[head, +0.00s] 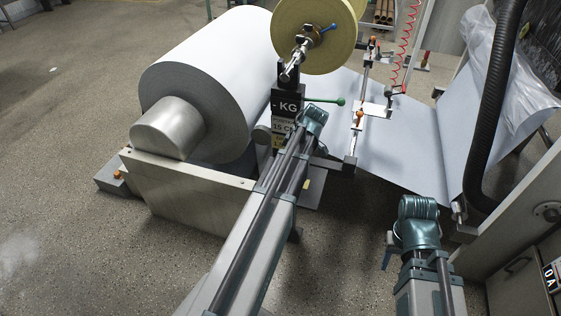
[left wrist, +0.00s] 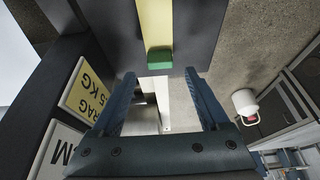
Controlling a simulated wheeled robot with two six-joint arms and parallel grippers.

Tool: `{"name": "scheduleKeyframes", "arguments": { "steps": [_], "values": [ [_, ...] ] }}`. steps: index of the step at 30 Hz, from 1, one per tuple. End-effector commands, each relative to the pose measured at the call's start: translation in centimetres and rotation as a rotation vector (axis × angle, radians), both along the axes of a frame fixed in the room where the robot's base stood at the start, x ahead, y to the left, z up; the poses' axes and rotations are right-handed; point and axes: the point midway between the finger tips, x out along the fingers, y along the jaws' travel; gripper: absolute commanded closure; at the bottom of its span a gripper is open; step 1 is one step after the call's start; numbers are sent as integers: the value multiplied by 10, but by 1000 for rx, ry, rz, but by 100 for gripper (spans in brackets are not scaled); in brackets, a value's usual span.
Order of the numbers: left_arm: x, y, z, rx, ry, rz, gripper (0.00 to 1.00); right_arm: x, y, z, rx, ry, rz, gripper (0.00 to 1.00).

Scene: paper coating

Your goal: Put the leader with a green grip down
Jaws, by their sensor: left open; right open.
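The leader is a yellow strip (left wrist: 155,22) with a green grip (left wrist: 159,59) at its end, seen in the left wrist view against a dark surface. My left gripper (left wrist: 160,77) is open, with one finger to each side below the grip. The grip shows just beyond the fingertips, in line with the gap, and neither finger appears to touch it. In the head view my left arm hides its own gripper, and I cannot make out the grip there. My right gripper (head: 387,258) is open and empty over the floor at the right, partly hidden by its wrist.
A yellow roll (head: 315,32) and a lever with a green knob (head: 341,101) are above my left wrist. A paper web (head: 395,135) spans behind. A black hose (head: 492,100) hangs at right.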

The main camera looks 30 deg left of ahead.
Motion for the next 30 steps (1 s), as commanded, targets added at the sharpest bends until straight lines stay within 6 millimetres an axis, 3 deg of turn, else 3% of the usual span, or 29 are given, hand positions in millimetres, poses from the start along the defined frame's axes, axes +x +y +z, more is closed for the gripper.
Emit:
{"name": "scheduleKeyframes", "arguments": {
  "steps": [1,10,24,26,29,30],
  "values": [
    [1,-3,17,0,0,-1,21,0,0,17,0,0,0,50],
    [5,-21,59,0,0,0,21,0,0,59,0,0,0,50],
    [5,-29,65,-3,3,-12,21,0,0,65,0,0,0,50],
    [2,-38,64,-13,17,-60,21,0,0,65,0,0,0,50],
    [-9,-73,62,-52,71,-252,21,0,0,65,0,0,0,50],
    [-17,-92,61,-74,103,-367,21,0,0,65,0,0,0,50]
  ]
}}
